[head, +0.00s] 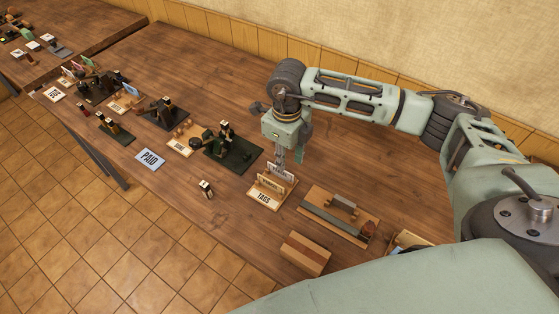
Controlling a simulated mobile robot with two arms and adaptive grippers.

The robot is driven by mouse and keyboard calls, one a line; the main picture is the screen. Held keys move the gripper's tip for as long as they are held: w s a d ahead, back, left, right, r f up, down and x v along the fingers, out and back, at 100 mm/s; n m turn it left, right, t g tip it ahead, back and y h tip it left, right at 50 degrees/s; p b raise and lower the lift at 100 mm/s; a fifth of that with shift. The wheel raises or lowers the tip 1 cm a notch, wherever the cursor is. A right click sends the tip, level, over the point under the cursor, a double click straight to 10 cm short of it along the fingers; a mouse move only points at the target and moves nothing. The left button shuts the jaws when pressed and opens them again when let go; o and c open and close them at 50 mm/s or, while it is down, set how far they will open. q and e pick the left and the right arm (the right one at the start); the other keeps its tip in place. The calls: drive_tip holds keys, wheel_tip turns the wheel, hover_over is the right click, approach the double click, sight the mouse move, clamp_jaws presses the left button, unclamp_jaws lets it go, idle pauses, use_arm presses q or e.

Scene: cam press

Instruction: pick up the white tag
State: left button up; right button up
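A small wooden rack labelled TAGS (264,197) stands on the table below my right gripper. Several upright cards stand in it. The rearmost one, a white tag (281,172), shows its upper part with dark lettering too small to read. A tan card (269,186) stands in front of it. My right gripper (280,163) points down with its fingertips at the top edge of the white tag. The fingers look close together, but I cannot tell whether they grip the tag. My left gripper is not in view.
A wooden board with a metal bar (335,222) lies right of the rack, and a wooden block (305,254) lies in front. A dark green press (231,150) stands left. A PAID card (150,159) lies near the front edge. The table behind the press is clear.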

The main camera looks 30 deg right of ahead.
sight(287, 173)
drive_tip(key=f+p, duration=0.1)
drive_tip(key=f, duration=0.1)
drive_tip(key=shift+s+d+f+p, duration=0.2)
drive_tip(key=shift+s+f+p, duration=0.1)
drive_tip(key=shift+f+p, duration=0.1)
drive_tip(key=f, duration=0.1)
drive_tip(key=f+p, duration=0.1)
drive_tip(key=shift+w+d+f, duration=0.1)
drive_tip(key=shift+w+f, duration=0.15)
drive_tip(key=shift+f, duration=0.1)
drive_tip(key=shift+w+f, duration=0.1)
drive_tip(key=shift+f, duration=0.45)
drive_tip(key=c, duration=0.5)
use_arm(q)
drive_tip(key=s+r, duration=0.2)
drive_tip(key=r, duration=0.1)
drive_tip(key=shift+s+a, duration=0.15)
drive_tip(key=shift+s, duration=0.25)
use_arm(e)
clamp_jaws()
